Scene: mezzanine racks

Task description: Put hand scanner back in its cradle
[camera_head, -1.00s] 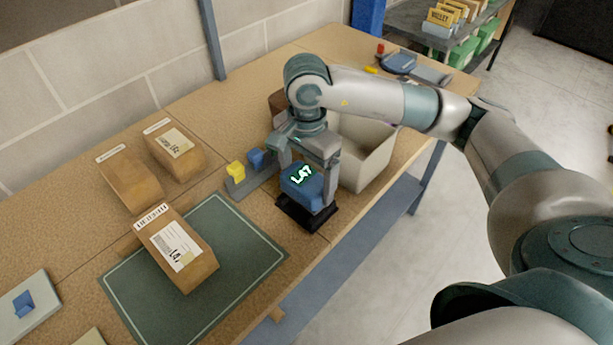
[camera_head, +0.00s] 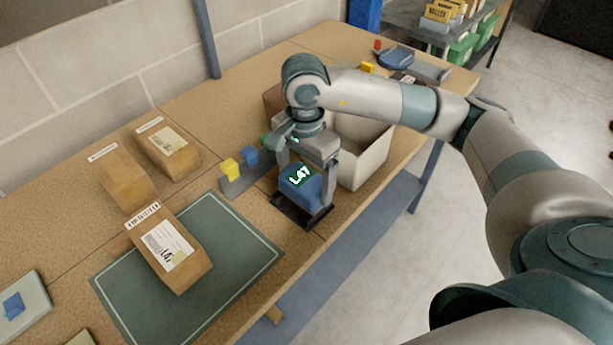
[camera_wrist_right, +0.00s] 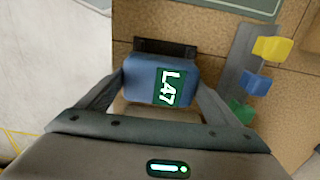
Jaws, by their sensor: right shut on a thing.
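The hand scanner (camera_head: 297,192) is a blue block with a dark green display reading L47. My right gripper (camera_head: 306,178) points down with its fingers on either side of the scanner, shut on it. The black cradle (camera_head: 312,222) is a low base directly below the scanner on the bench. The scanner looks upright and sits at or just above the cradle; whether it touches is hidden. In the right wrist view the scanner (camera_wrist_right: 142,82) lies between the fingers, and the cradle's edge (camera_wrist_right: 165,46) shows beyond it. My left gripper is not in view.
A grey strip with yellow (camera_head: 230,169) and blue blocks stands left of the scanner. A white bin (camera_head: 362,152) is close behind on the right. A labelled parcel (camera_head: 185,272) lies on the green mat (camera_head: 128,305). More parcels (camera_head: 122,178) lie farther left. The bench's front edge is near the cradle.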

